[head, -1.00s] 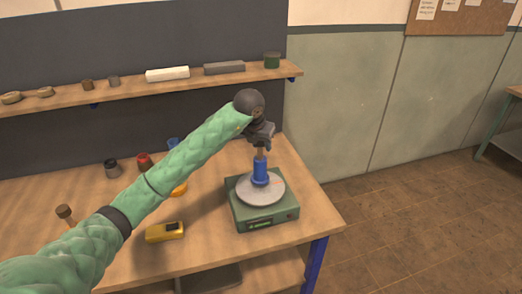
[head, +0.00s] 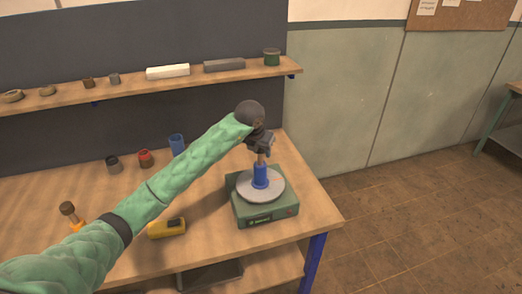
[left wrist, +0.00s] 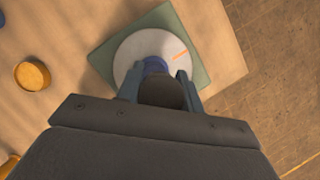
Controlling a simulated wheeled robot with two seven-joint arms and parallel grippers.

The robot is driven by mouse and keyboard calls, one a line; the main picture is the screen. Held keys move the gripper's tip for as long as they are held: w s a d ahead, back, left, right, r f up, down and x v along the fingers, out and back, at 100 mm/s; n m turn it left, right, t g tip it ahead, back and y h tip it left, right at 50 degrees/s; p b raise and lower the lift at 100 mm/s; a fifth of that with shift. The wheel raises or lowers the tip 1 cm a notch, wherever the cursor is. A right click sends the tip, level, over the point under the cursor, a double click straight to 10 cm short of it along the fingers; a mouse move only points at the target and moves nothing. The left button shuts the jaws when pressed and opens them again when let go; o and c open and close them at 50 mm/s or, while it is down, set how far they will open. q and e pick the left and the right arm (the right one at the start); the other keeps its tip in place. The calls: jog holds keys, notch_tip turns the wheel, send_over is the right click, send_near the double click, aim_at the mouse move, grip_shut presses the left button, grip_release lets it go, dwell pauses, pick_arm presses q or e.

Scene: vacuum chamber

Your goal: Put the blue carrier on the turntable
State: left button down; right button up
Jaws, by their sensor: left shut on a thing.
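The blue carrier (head: 261,177) is an upright blue cylinder with a brown stem on top. It is over the middle of the pale round plate of the turntable (head: 275,193), which has a green box base. Its lower end looks at the plate, but I cannot tell whether it rests on it. My left gripper (head: 262,156) is shut on the brown stem from above. In the left wrist view the fingers (left wrist: 158,84) flank the dark stem top, and part of the blue carrier (left wrist: 155,64) shows beyond. The plate has an orange mark. My right gripper is not in view.
A yellow device (head: 166,229) and an orange piece with a brown knob (head: 68,208) are on the bench. A grey jar (head: 113,164), a red jar (head: 145,158) and a blue cup (head: 177,144) stand behind my arm.

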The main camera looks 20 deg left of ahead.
pick_arm(q)
jog(key=c, duration=0.9)
grip_release()
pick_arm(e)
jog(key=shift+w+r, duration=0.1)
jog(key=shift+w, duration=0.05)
pick_arm(q)
jog(key=shift+r, duration=0.1)
jog(key=shift+r, duration=0.15)
jog(key=shift+s+r, duration=0.15)
jog(key=shift+r, duration=0.15)
jog(key=shift+b+v, duration=0.6)
jog(key=shift+v, duration=0.25)
jog(key=b+v, duration=0.3)
jog(key=v, duration=0.6)
jog(key=shift+r, duration=0.15)
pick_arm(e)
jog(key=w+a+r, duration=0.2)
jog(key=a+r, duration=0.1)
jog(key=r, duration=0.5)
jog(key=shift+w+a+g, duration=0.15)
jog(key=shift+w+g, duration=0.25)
pick_arm(q)
jog(key=shift+s, duration=0.1)
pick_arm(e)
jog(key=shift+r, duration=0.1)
